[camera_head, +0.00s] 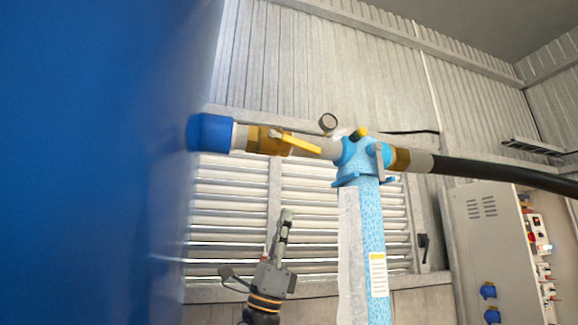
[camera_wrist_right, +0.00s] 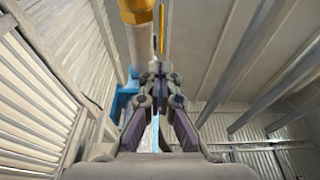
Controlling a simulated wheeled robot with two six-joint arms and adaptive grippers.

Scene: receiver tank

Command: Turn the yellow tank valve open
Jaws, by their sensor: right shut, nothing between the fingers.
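The yellow valve handle (camera_head: 298,143) lies along the pipe, angled slightly down to the right from the brass valve body (camera_head: 262,140). The blue tank outlet cap (camera_head: 209,132) joins the valve on its left. In the right wrist view, the brass valve body (camera_wrist_right: 136,10) is at the top, with a thin yellow strip of the handle (camera_wrist_right: 161,32) beside it. My right gripper (camera_head: 286,214) points up, below the pipe and apart from the handle. Its fingers (camera_wrist_right: 160,76) are shut and empty in the wrist view. My left gripper is not in view.
A large blue tank (camera_head: 90,160) fills the left side. A light-blue post (camera_head: 372,235) stands right of my gripper, under the pipe. A black hose (camera_head: 500,172) runs right, above a grey electrical cabinet (camera_head: 490,245).

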